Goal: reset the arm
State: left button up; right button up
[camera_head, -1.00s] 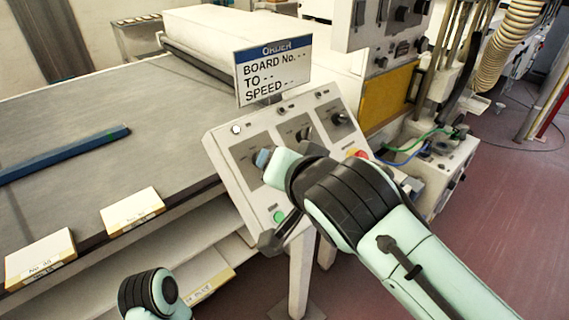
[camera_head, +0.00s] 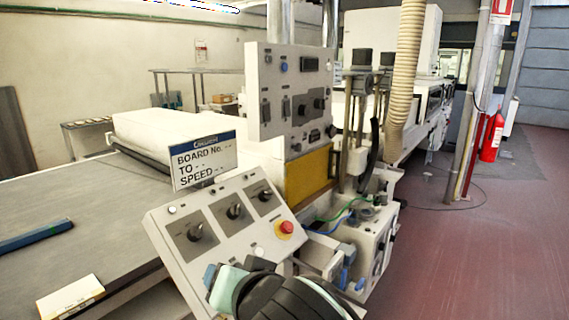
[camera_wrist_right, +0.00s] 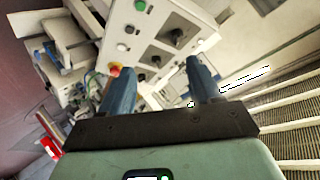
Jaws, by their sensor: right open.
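My right arm comes in at the bottom of the head view. Its gripper (camera_head: 215,282) is low in front of the slanted control panel (camera_head: 168,252), near the panel's lower part. In the right wrist view the right gripper (camera_wrist_right: 158,82) has its two blue fingers wide apart, with nothing between them. The panel with its dark knobs (camera_wrist_right: 152,62) shows beyond the fingers. My left gripper is not in the head view.
A red emergency button (camera_head: 286,228) sits on the panel's right side. An order sign (camera_head: 205,160) stands above the panel. A board-marked block (camera_head: 70,298) and a blue bar (camera_head: 36,236) lie on the conveyor at left.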

jog(key=w+f+n+g+h+p, duration=0.1)
jog(key=w+f+g+p, duration=0.1)
jog(key=f, duration=0.7)
jog(key=w+f+n+g+h+p, duration=0.1)
jog(key=w+f, duration=0.2)
jog(key=f, duration=0.7)
jog(key=s+d+f+g+p, duration=0.2)
jog(key=d+f, duration=0.2)
jog(key=f, duration=0.8)
jog(key=s+d+f+g+p, duration=0.25)
jog(key=d+f, duration=0.25)
jog(key=f, duration=0.6)
jog(key=s+d+f+m+g+p, duration=0.25)
jog(key=s+d+f, duration=0.55)
jog(key=s+f, duration=0.4)
pick_arm(q)
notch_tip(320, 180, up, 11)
jog(key=p, duration=0.2)
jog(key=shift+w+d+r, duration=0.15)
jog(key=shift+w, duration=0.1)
pick_arm(e)
jog(key=s+d+f+m+g, duration=0.1)
jog(key=s+d+f+m, duration=0.1)
jog(key=s, duration=1.2)
jog(key=shift+s+d+f, duration=0.15)
jog(key=shift+s+d, duration=0.05)
jog(key=shift+d, duration=0.4)
jog(key=shift+m, duration=0.25)
